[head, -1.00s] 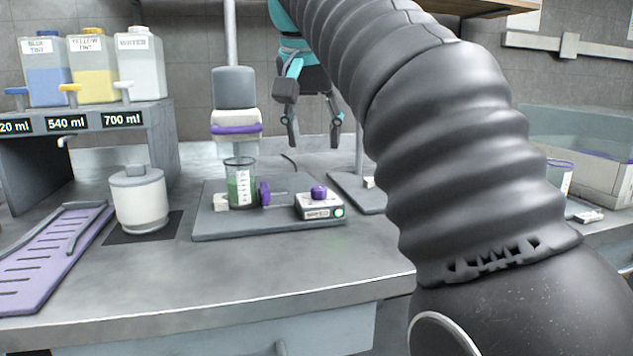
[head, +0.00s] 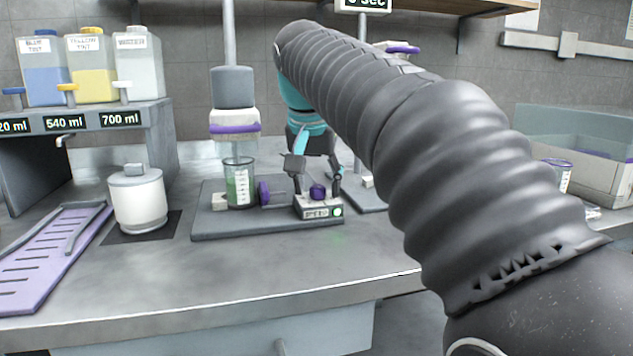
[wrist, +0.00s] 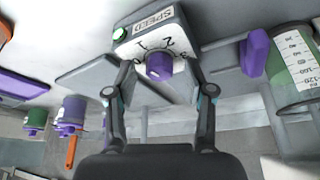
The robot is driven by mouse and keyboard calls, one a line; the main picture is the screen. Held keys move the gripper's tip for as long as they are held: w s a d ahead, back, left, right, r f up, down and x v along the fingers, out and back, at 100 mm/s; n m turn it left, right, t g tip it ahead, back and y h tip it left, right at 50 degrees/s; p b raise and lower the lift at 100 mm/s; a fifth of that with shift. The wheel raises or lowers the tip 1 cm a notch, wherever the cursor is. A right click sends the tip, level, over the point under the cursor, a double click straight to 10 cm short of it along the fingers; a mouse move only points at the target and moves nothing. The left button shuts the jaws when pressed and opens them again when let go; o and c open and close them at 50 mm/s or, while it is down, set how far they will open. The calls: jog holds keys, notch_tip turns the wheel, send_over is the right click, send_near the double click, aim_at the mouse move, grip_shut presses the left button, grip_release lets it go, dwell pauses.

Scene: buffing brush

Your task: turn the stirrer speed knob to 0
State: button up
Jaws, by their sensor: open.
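The stirrer speed knob (head: 318,192) is purple and sits on top of a small white control box (head: 322,212) with a lit green light. In the wrist view the knob (wrist: 159,66) shows between my finger tips, beside a dial marked with 1 and 2 and the word SPEED. My gripper (head: 316,180) is open, pointing down at the box, with a finger on each side of the knob. In the wrist view my gripper (wrist: 157,92) shows a gap between each finger and the knob. The knob's exact pointer position is hard to read.
A glass beaker (head: 240,185) with green liquid stands left of the box on a grey base plate (head: 240,229), with a purple clamp knob (head: 264,193) between. A white lidded pot (head: 138,200) and a purple rack (head: 50,255) are further left. The front counter is clear.

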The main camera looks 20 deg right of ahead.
grip_shut()
jog(key=n+y, duration=0.1)
jog(key=n, duration=0.3)
jog(key=n+y, duration=0.1)
jog(key=n, duration=0.1)
jog(key=shift+d+n+t+y, duration=0.25)
jog(key=shift+n+t+y, duration=0.05)
jog(key=n+y, duration=0.1)
jog(key=n, duration=0.4)
jog(key=shift+g+y, duration=0.4)
dwell(0.4)
grip_release()
